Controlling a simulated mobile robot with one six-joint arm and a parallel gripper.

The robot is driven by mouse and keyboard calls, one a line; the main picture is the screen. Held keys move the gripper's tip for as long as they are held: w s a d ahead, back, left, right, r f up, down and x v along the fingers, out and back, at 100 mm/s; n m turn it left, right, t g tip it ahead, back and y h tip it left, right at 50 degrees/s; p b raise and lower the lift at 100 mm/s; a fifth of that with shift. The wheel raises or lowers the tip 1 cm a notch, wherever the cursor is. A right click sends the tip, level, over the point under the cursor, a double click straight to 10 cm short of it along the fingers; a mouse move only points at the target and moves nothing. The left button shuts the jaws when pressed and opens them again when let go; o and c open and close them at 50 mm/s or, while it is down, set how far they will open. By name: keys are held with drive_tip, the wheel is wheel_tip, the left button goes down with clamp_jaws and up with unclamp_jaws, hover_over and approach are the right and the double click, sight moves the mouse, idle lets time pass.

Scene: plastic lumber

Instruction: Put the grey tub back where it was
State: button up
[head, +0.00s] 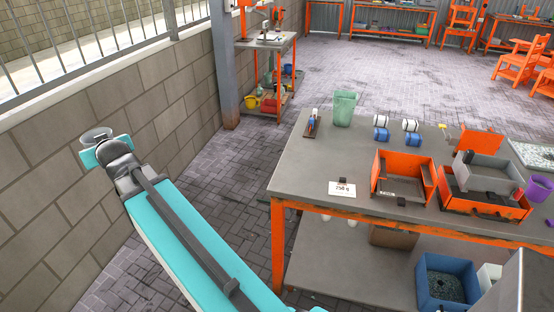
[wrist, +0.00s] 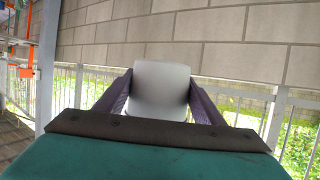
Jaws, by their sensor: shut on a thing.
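The grey tub (head: 96,134) is at the far end of my raised arm, at the left of the head view, in front of the block wall and well away from the table. My gripper (head: 106,146) is shut on it. In the wrist view the tub (wrist: 161,88) sits between the two dark fingers of my gripper (wrist: 160,98), with one finger against each side. The inside of the tub cannot be made out.
The grey-topped table (head: 300,166) bears a card marked 250 g (head: 342,189), a green cup (head: 344,108), orange bins (head: 390,188), a grey bin (head: 478,176) and a purple cup (head: 538,188). Bare tabletop lies around the card. A grey post (head: 224,65) stands by the wall (head: 150,110).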

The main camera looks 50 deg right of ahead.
drive_tip(key=s+d+f+m+g+h+b, duration=0.1)
drive_tip(key=s+d+f+m+g+h, duration=0.3)
drive_tip(key=d, duration=1)
drive_tip(key=s+d+f+m+t+h, duration=0.15)
drive_tip(key=s+d, duration=0.45)
drive_tip(key=d, duration=0.9)
drive_tip(key=s+d+f+m+g+h+b, duration=0.1)
drive_tip(key=s+d+f+m+g+h, duration=0.3)
drive_tip(key=d, duration=1)
drive_tip(key=s+d+f+m+g, duration=0.1)
drive_tip(key=s+d+m+g, duration=0.1)
drive_tip(key=s+d, duration=0.7)
drive_tip(key=s+d+f+m+g+h+b, duration=0.1)
drive_tip(key=s+d+m+g, duration=0.1)
drive_tip(key=s+d, duration=0.6)
drive_tip(key=s+d+f+m+g+h, duration=0.1)
drive_tip(key=s+d+m+g, duration=0.2)
drive_tip(key=s+d, duration=0.6)
drive_tip(key=s, duration=1)
drive_tip(key=shift+s+d+f+b, duration=0.3)
drive_tip(key=shift+d+b, duration=0.05)
drive_tip(key=shift+f+p, duration=0.5)
drive_tip(key=shift+f, duration=2.65)
